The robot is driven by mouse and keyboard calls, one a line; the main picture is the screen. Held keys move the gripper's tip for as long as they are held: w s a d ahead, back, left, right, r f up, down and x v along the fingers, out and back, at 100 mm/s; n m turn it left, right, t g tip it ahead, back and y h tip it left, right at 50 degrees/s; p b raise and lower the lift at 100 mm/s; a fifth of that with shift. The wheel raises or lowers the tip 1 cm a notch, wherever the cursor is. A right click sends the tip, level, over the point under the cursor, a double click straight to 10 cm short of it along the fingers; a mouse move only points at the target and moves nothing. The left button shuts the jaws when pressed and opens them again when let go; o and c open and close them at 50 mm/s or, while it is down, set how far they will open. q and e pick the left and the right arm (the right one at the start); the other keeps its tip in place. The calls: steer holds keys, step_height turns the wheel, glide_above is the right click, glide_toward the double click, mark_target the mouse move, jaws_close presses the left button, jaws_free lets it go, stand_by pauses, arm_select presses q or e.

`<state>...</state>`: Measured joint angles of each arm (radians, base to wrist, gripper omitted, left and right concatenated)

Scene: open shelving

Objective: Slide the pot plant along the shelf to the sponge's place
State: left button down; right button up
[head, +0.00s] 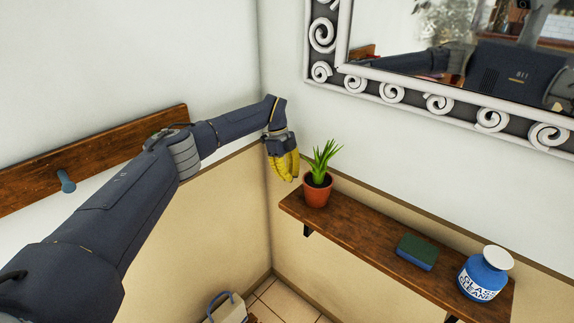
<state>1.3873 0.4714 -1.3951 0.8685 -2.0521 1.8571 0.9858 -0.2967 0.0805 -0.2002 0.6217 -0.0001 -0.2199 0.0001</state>
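The pot plant (318,191), a terracotta pot with spiky green leaves, stands upright near the left end of the wooden shelf (365,229). The sponge (417,252), green on top and blue below, lies flat on the shelf, right of its middle. My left gripper (286,174), with yellow fingers, hangs pointing down just left of the pot plant, near the shelf's left end. It looks apart from the pot and holds nothing that I can see. The gap between its fingers cannot be made out from this side. My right gripper is not in view.
A blue glass cleaner bottle (484,275) with a white cap stands right of the sponge. The shelf between pot and sponge is clear. A white scroll-framed mirror (437,102) hangs above. A wooden peg rail (95,160) is on the left wall. A bag (228,310) sits below.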

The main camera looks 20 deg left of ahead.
mark_target(346, 217)
arm_select(q)
steer(key=d+f, duration=0.1)
steer(key=s+d+f, duration=0.1)
steer(key=d, duration=0.1)
steer(key=shift+f, duration=0.15)
steer(key=shift+s+d, duration=0.35)
steer(key=shift+d, duration=0.35)
steer(key=s+d, duration=0.2)
steer(key=d, duration=0.3)
steer(key=s+d, duration=0.2)
steer(key=d, duration=0.4)
steer(key=s+d, duration=0.2)
steer(key=d, duration=0.3)
steer(key=shift+s+d, duration=0.15)
